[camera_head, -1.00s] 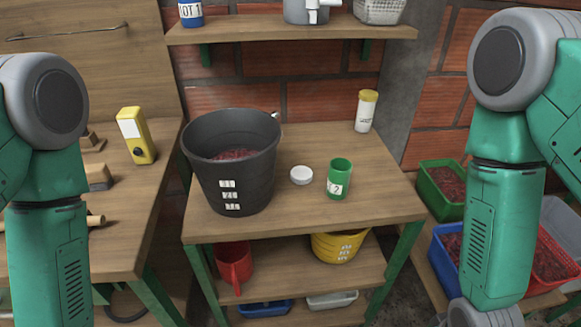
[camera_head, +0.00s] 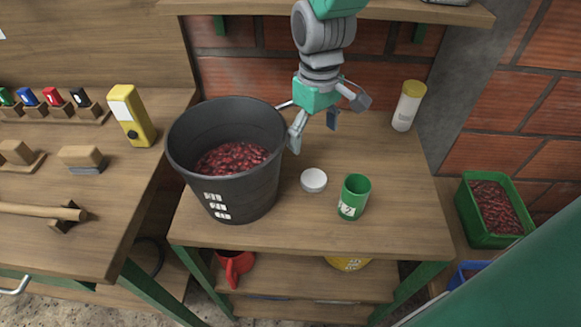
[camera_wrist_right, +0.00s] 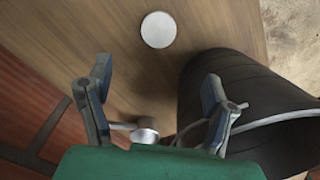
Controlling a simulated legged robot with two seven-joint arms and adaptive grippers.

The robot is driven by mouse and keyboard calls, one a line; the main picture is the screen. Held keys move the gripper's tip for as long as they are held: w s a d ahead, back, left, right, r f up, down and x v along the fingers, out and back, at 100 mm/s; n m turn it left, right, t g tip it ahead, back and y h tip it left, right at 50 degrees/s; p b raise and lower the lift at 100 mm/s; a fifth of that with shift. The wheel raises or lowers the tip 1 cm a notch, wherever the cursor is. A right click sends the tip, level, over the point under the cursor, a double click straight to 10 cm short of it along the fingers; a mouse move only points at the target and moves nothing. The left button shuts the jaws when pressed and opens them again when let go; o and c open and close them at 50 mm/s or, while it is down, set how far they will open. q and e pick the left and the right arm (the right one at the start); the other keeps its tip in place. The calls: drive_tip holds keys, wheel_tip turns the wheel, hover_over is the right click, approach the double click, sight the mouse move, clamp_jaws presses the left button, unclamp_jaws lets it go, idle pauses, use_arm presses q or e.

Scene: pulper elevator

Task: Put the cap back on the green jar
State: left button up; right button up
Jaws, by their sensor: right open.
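The green jar (camera_head: 354,197) stands upright and open-topped on the middle table, with a white label on its side. The white round cap (camera_head: 314,180) lies flat on the wood just left of the jar, apart from it. It also shows as a white disc in the right wrist view (camera_wrist_right: 158,30). My right gripper (camera_head: 318,128) is open and empty above the table, behind the cap and beside the black bucket. In the wrist view its two fingers (camera_wrist_right: 155,92) are spread, with the cap beyond them. The jar is not in the wrist view. My left gripper is not in view.
A large black bucket (camera_head: 187,170) of red cherries stands left of the cap, its rim and handle close to my right gripper. A white bottle with a yellow lid (camera_head: 407,108) stands at the back right. The wood right of the jar is clear.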

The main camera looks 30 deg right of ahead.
drive_tip(key=b, duration=0.1)
hover_over(314, 178)
drive_tip(key=f, duration=0.8)
drive_tip(key=shift+w+a, duration=0.1)
drive_tip(key=shift+w, duration=0.3)
drive_tip(key=shift+a, duration=0.1)
drive_tip(key=shift+a+f, duration=0.1)
drive_tip(key=shift+a, duration=0.05)
drive_tip(key=f, duration=0.4)
drive_tip(key=shift+s+d+f+b, duration=0.25)
drive_tip(key=shift+s+d+b, duration=0.05)
drive_tip(key=shift+d+b, duration=0.05)
drive_tip(key=shift+f, duration=0.35)
drive_tip(key=shift+d, duration=0.1)
